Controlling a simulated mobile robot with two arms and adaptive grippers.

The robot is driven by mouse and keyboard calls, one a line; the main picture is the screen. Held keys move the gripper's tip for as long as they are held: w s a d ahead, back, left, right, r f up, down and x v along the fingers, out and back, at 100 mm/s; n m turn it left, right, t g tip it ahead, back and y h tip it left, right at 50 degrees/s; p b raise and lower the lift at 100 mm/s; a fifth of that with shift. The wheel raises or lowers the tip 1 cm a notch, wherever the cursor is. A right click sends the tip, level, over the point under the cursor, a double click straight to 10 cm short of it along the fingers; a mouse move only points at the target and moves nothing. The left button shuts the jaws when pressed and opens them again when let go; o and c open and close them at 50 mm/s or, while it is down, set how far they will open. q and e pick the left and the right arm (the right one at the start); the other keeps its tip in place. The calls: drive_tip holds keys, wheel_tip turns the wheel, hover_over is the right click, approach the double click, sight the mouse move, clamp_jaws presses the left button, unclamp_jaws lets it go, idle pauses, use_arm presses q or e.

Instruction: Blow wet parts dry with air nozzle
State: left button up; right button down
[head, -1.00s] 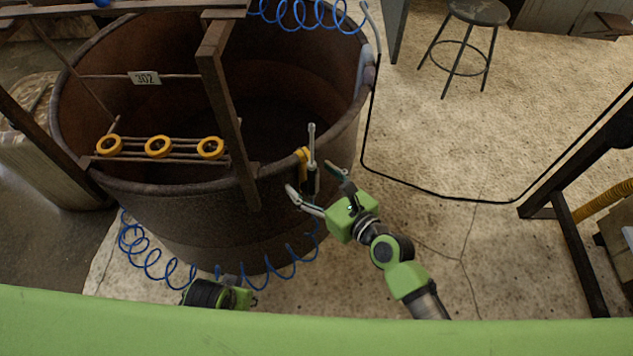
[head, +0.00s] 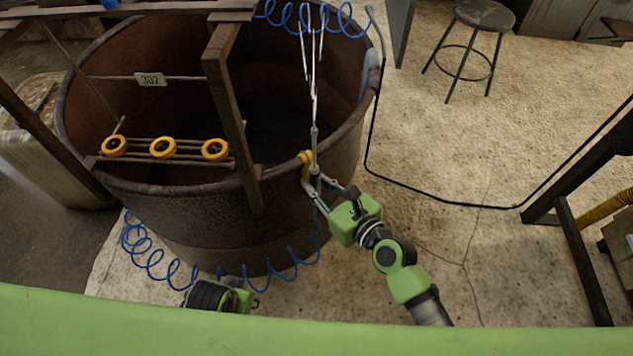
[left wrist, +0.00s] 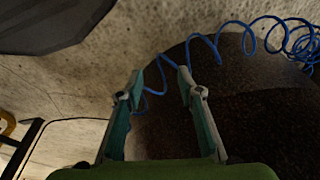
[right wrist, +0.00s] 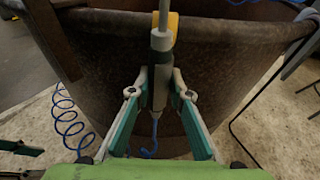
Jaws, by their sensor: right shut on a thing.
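The air nozzle (head: 314,143) stands upright at the near right of the vat's rim, with white streaks fanning up from its tip. My right gripper (head: 315,186) is shut on its body; in the right wrist view the fingers (right wrist: 160,88) press on it from both sides. Three yellow rings with dark centres, the left (head: 114,146), middle (head: 163,148) and right (head: 215,150), sit in a row on a rack of thin rails. The streaks are to the right of them. Whether the rings are wet I cannot tell. My left gripper (left wrist: 170,80) is open and empty, low before the vat.
The big rusty vat (head: 190,215) fills the left. A brown post (head: 231,110) stands between the rings and the nozzle. A yellow holder (head: 306,160) is on the rim beside the nozzle. A blue coiled hose (head: 150,260) hangs in front. Floor at right is open; a stool (head: 470,45) stands behind.

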sight(319, 176)
drive_tip(key=shift+r, duration=0.3)
drive_tip(key=shift+r+p, duration=0.45)
drive_tip(key=shift+p, duration=0.3)
drive_tip(key=shift+r+p, duration=0.6)
drive_tip(key=shift+p, duration=0.05)
drive_tip(key=shift+r+p, duration=0.3)
drive_tip(key=shift+p, duration=0.1)
drive_tip(key=shift+r, duration=0.2)
drive_tip(key=shift+r+p, duration=0.15)
drive_tip(key=shift+p, duration=0.25)
use_arm(q)
drive_tip(key=s+a+f, duration=0.1)
drive_tip(key=s+f, duration=0.6)
drive_tip(key=f, duration=0.6)
drive_tip(key=shift+s+g, duration=0.3)
drive_tip(key=shift+g, duration=0.1)
